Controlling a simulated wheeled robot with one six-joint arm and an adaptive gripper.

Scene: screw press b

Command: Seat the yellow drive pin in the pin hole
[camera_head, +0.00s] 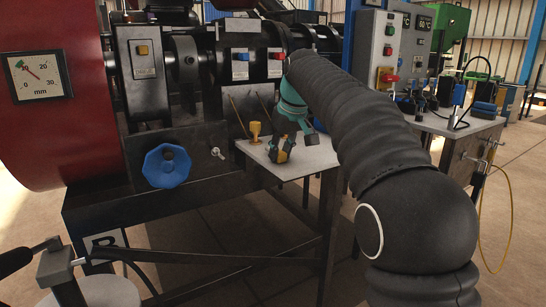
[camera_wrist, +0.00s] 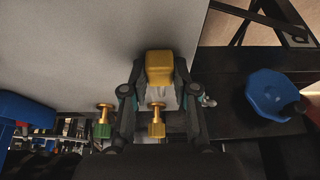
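A yellow block-headed piece, which I take to be the yellow drive pin (camera_wrist: 159,68), sits between the fingertips of my gripper (camera_wrist: 158,80) in the wrist view. The fingers touch both its sides. In the head view my gripper (camera_head: 281,150) is low over the small grey shelf (camera_head: 311,160), pointing down, with a bit of yellow between its dark fingers. The lower end of the held piece is hidden, so I cannot tell if it touches the shelf. I cannot make out the pin hole in either view.
A yellow flanged piece (camera_head: 255,132) stands on the shelf left of my gripper. The wrist view shows a yellow piece (camera_wrist: 156,122) and a green-and-yellow one (camera_wrist: 103,122) close by. A blue handwheel (camera_head: 167,165) projects from the dark press. Two thin rods rise behind the shelf.

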